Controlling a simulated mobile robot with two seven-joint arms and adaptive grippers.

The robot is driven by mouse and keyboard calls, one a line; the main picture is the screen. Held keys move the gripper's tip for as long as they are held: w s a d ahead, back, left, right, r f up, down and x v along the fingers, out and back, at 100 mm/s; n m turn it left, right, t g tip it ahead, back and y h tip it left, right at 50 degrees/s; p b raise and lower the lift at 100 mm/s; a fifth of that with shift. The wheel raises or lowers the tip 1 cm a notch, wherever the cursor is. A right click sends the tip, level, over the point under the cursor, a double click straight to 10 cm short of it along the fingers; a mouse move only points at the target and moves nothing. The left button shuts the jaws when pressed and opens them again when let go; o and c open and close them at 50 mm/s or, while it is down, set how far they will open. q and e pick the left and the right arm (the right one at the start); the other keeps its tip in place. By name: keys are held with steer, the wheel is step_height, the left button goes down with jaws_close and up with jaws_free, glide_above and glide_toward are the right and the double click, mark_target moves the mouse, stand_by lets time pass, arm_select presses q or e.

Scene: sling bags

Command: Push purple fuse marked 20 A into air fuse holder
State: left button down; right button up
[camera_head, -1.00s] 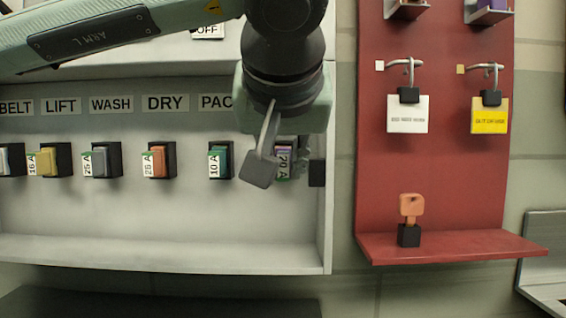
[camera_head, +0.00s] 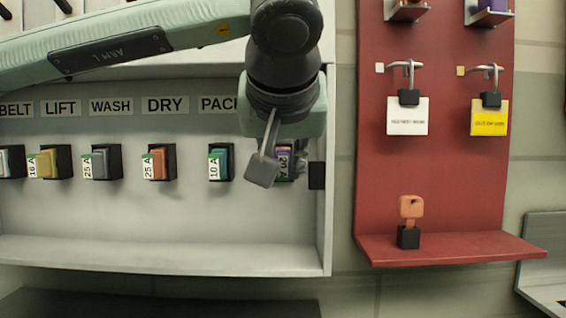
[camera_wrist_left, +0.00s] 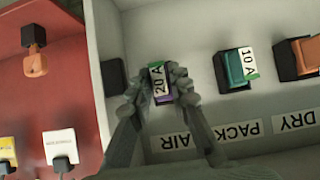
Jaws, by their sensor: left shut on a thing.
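The purple fuse (camera_wrist_left: 161,97) with its white and green 20 A label is between the fingers of my left gripper (camera_wrist_left: 160,88), which is shut on it. In the head view the fuse (camera_head: 284,164) is partly covered by my left gripper (camera_head: 282,166), in front of the panel at the right end of the fuse row. The AIR label (camera_wrist_left: 172,142) lies just behind the left gripper in the wrist view. The air fuse holder is hidden behind the fuse and fingers, so I cannot tell how deep the fuse sits. My right gripper is not in view.
A teal 10 A fuse (camera_head: 219,164) sits in the neighbouring holder, with an orange 25 A fuse (camera_head: 155,163) further left. A black block (camera_head: 317,175) is close on the right, by the cabinet wall. The red padlock board (camera_head: 434,190) stands beyond it.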

arm_select(q)
steer(key=shift+w, duration=0.6)
steer(key=shift+w, duration=0.1)
steer(key=c, duration=1.3)
jaws_free()
steer(key=shift+c, duration=0.2)
steer(key=v, duration=1.2)
